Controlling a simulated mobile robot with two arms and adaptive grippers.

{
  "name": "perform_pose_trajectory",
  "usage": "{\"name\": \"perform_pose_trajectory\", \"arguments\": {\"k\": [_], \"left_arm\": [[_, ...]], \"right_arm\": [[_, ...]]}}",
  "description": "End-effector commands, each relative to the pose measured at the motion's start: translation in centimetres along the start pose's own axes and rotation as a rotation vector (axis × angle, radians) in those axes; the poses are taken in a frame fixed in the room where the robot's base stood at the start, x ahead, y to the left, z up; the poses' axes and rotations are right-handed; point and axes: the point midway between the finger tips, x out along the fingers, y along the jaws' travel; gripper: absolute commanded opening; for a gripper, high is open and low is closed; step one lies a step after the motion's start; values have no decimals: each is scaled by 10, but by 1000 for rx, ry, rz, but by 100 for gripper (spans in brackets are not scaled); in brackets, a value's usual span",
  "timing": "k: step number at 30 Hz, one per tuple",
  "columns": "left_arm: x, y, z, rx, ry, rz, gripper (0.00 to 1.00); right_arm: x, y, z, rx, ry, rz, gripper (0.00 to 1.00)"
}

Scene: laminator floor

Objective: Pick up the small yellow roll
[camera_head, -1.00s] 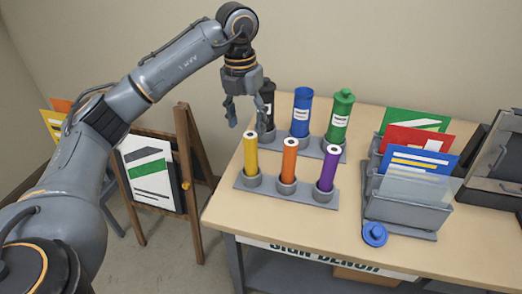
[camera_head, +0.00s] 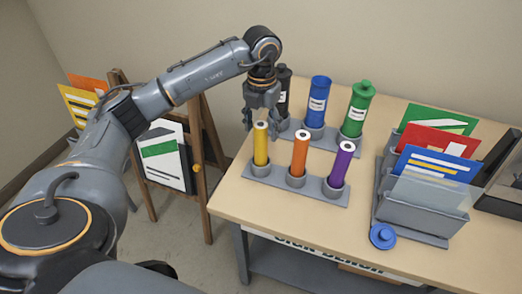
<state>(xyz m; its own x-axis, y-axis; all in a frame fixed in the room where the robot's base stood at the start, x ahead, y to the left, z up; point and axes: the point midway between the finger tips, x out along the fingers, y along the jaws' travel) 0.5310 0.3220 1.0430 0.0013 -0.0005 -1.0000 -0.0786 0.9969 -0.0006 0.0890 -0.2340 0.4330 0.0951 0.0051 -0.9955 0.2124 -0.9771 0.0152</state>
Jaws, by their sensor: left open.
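The small yellow roll (camera_head: 260,146) stands upright in the left cup of the front grey holder (camera_head: 318,190) on the bench. Small orange (camera_head: 299,154) and purple (camera_head: 341,165) rolls stand to its right in the same holder. My left gripper (camera_head: 261,121) points down, open, with its fingers around or just above the top of the yellow roll. I cannot tell whether the fingers touch it. My right gripper is not in view.
Larger black (camera_head: 283,92), blue (camera_head: 317,103) and green (camera_head: 356,110) rolls stand in a rear holder, close behind the gripper. A sorter (camera_head: 425,213) with coloured sheets stands to the right. A blue cap (camera_head: 382,236) lies in front. The bench's front left (camera_head: 232,193) is bare.

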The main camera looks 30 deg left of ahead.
Motion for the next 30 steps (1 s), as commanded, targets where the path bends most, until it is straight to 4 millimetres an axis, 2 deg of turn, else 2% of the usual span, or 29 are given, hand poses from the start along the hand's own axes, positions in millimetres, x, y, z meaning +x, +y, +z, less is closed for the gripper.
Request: {"name": "perform_pose_trajectory", "arguments": {"k": [3,9,17,26,30], "left_arm": [[16,2,-4,0,7,2,62],[41,2,-3,0,3,1,62],[44,1,-2,0,1,1,62],[44,1,-2,0,1,1,1],[43,1,-2,0,1,1,0]], "right_arm": [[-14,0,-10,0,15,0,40],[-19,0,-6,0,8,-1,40],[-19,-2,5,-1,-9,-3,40],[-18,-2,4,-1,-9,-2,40],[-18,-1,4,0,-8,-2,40]]}}
